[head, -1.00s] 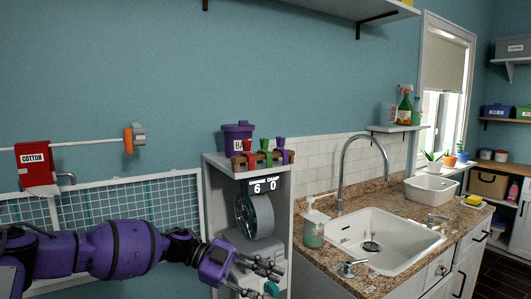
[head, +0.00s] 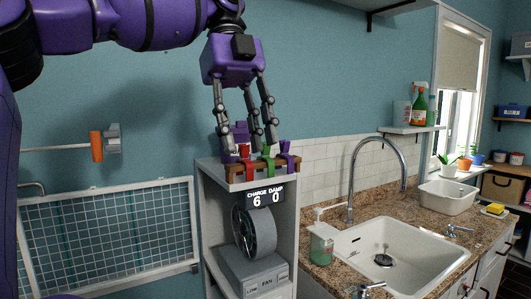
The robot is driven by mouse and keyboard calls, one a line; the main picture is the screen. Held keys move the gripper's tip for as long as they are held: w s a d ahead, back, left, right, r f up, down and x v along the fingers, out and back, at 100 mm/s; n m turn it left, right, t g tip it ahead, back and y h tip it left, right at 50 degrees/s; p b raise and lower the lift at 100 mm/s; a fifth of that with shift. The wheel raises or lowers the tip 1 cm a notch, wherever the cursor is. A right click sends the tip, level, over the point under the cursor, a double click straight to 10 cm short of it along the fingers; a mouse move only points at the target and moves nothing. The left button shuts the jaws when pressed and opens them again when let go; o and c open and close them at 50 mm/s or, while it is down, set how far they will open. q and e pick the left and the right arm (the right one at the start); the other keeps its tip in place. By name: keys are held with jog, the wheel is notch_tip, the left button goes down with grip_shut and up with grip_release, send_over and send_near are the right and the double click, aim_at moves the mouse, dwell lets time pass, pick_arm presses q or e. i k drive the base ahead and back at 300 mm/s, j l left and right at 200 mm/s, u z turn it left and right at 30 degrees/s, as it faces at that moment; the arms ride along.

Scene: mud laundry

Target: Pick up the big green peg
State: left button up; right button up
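The green peg (head: 267,159) stands in a wooden rack (head: 257,167) on top of the white cabinet, between a red peg (head: 245,152) and a purple peg (head: 287,158). My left gripper (head: 248,148) hangs over the rack with its fingers pointing down and spread apart. One fingertip is left of the red peg; the other fingertips are near the tops of the red and green pegs. I see nothing held between the fingers. Whether they touch a peg cannot be told. My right gripper is not in view.
A purple tub (head: 240,131) behind the fingers is mostly hidden. Below the rack is a display (head: 265,197) above a fan (head: 255,232). A sink (head: 385,245) with a faucet (head: 352,165) and soap bottle (head: 321,243) is at right. A wire grid (head: 110,235) is at left.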

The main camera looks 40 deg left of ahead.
aim_at(264, 155)
jog(key=i+j, duration=0.35)
jog(key=j, duration=0.15)
jog(key=i+j, duration=0.35)
jog(key=j, duration=0.15)
